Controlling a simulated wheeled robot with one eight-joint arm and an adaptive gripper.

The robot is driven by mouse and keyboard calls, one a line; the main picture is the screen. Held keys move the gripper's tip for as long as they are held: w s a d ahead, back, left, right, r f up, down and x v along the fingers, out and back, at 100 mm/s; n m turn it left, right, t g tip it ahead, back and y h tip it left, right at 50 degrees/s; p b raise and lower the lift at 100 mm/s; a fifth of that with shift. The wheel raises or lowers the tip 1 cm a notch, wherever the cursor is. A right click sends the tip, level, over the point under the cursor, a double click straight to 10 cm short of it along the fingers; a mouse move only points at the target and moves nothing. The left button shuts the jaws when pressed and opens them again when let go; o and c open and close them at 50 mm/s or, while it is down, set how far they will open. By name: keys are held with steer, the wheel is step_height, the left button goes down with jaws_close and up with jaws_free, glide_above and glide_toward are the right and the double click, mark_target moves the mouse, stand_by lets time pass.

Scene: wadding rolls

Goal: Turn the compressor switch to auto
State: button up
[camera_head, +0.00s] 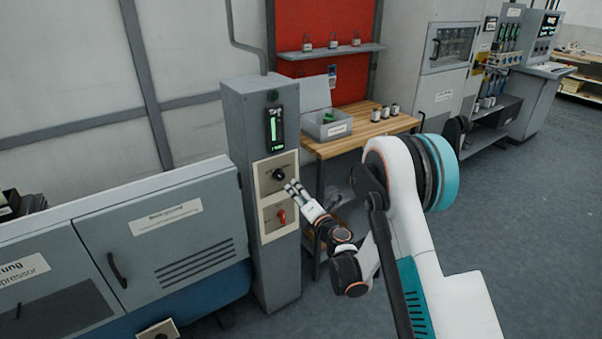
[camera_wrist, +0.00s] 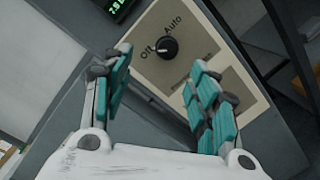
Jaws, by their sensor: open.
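The compressor switch is a black round knob (camera_head: 279,174) on the upper beige plate of a grey column. It also shows in the wrist view (camera_wrist: 167,47), with the label "Off" to its left and "Auto" to its upper right. A small light mark on the knob seems to face the Off side. My gripper (camera_head: 293,187) is just right of and below the knob in the head view. In the wrist view my gripper (camera_wrist: 160,66) is open and empty, its teal-padded fingers apart. The knob appears beyond the fingertips, between their lines; contact is not visible.
A red switch (camera_head: 282,215) sits on the lower plate. A green-lit display (camera_head: 275,127) is above the knob. The grey compressor cabinet (camera_head: 165,240) stands left of the column. A wooden table (camera_head: 365,134) with a grey box (camera_head: 328,124) stands right. Open floor lies at the right.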

mark_target(281, 177)
steer(key=shift+n+g, duration=0.3)
steer(key=shift+n, duration=0.1)
steer(key=b+x, duration=0.1)
steer(key=x, duration=0.3)
steer(key=f+b+x, duration=0.1)
steer(key=x, duration=0.4)
steer(key=b+x, duration=0.1)
steer(key=x, duration=0.4)
steer(key=shift+w+f+b, duration=0.1)
steer(key=shift+f+b, duration=0.2)
steer(key=shift+b, duration=0.1)
steer(key=c, duration=1.1)
